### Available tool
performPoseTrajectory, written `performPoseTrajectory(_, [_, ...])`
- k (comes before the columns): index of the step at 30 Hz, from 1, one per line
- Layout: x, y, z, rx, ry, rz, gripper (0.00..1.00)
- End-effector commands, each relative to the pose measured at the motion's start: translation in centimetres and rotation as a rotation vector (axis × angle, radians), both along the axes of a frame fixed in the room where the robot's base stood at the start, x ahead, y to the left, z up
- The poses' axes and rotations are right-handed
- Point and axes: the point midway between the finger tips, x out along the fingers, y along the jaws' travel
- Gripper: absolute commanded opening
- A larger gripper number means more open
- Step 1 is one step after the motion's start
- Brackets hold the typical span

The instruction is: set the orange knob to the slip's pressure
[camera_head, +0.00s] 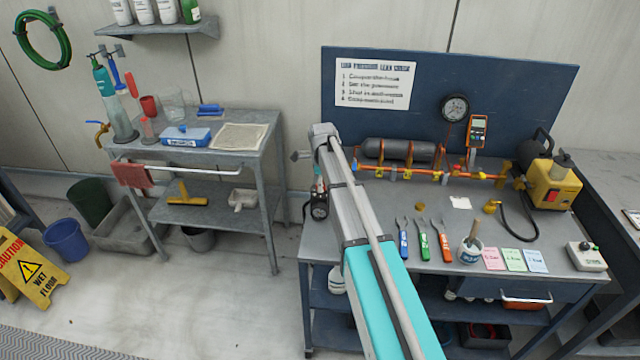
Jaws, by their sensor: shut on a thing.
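My arm rises from the bottom middle of the head view to a grey joint above the bench's left end. I cannot make out an orange knob there. An orange pipe line (430,175) with several valves runs along the bench back. A white slip (460,202) lies on the bench, its writing too small to read. Pink (494,259), green (515,260) and blue (536,260) cards lie near the front edge.
A round gauge (455,108) and a sign (375,83) are on the blue backboard (540,90). Several wrenches (423,240), a brush pot (469,250) and a yellow pump (551,184) stand or lie on the bench. A second table (262,118) is at left.

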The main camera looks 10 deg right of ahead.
Motion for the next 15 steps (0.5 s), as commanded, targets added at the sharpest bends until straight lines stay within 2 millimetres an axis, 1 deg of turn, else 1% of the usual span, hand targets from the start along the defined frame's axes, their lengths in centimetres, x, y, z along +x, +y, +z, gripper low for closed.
performPoseTrajectory(1, [0.48, 0.36, 0.04, 0.007, -0.009, -0.04, 0.07])
performPoseTrajectory(15, [0.55, 0.26, 0.05, 0.007, -0.008, -0.471, 0.07])
